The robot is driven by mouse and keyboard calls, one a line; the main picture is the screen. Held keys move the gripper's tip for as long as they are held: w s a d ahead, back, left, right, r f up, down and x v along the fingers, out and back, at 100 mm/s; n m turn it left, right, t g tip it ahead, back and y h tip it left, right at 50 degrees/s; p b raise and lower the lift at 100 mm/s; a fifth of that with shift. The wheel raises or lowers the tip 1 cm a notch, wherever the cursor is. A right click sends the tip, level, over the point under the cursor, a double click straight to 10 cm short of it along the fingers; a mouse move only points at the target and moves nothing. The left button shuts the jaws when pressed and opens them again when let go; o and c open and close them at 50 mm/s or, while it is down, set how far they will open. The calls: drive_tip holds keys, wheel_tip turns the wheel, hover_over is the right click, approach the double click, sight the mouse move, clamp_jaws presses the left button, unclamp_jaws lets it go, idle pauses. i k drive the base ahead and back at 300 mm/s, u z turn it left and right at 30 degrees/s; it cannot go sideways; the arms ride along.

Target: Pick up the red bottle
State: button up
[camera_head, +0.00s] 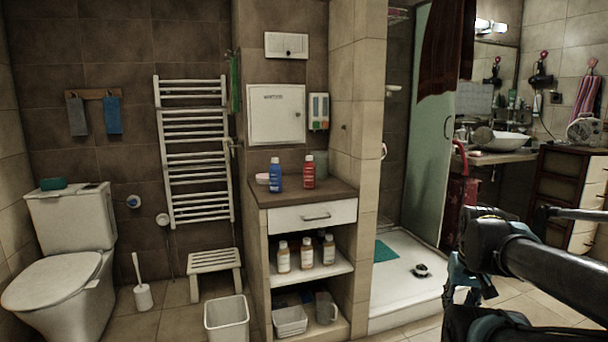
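The red bottle (308,173) stands upright on the dark top of the small cabinet (327,190), right of a blue bottle (275,174). It has a white cap and nothing covers it. My gripper (466,292) is low at the right, at the end of my dark arm, well apart from the red bottle. It is partly hidden by my own arm links, and whether its fingers are open or shut does not show. No object is visible in it.
A small pinkish-white item (262,179) and a grey cup (320,160) are near the bottles. A tiled pillar (357,140) borders the cabinet on the right. A drawer (312,216) and shelves with more bottles are below. A white bin (227,318) stands in front.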

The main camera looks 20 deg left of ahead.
sight(309, 167)
drive_tip(key=u, duration=0.55)
drive_tip(key=i, duration=1.15)
drive_tip(key=u, duration=0.6)
